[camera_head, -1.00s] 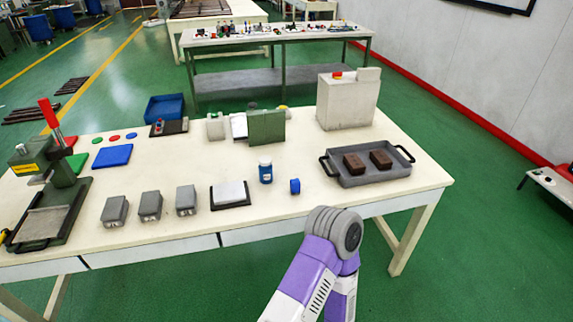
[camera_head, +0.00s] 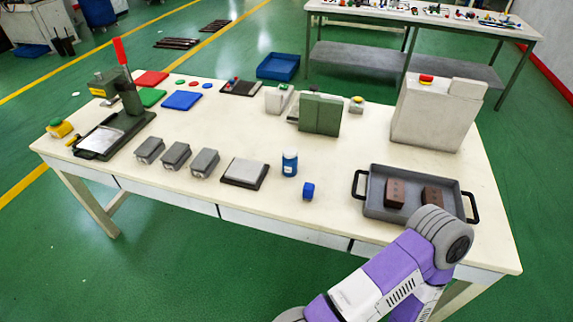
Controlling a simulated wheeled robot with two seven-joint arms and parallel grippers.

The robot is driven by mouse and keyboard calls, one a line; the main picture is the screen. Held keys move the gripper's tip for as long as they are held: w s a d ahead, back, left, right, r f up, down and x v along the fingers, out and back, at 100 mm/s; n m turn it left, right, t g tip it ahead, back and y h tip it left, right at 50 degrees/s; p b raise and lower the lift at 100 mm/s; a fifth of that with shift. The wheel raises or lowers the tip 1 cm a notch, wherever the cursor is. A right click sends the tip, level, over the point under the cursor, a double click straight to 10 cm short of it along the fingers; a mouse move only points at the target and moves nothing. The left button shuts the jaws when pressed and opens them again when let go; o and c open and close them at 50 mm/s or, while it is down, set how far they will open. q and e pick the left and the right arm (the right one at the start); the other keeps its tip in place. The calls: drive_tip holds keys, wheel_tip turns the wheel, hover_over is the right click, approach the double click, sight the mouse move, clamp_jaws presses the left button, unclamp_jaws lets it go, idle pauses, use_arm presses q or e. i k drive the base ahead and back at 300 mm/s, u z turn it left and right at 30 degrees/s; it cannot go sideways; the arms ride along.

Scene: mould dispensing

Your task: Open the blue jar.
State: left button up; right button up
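The blue jar (camera_head: 290,164) stands upright on the white table, right of the middle, with a white lid on top. The lid looks to be in place on it. No gripper shows in the head view.
A grey tray (camera_head: 368,207) with two brown blocks lies right of the jar. A dark pad with a pale plate (camera_head: 245,172) and several grey blocks (camera_head: 177,155) lie left. A green box (camera_head: 320,115) and a large pale box (camera_head: 432,115) stand behind. Bare tabletop surrounds the jar.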

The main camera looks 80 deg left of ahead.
sight(289, 166)
drive_tip(key=u, duration=1.9)
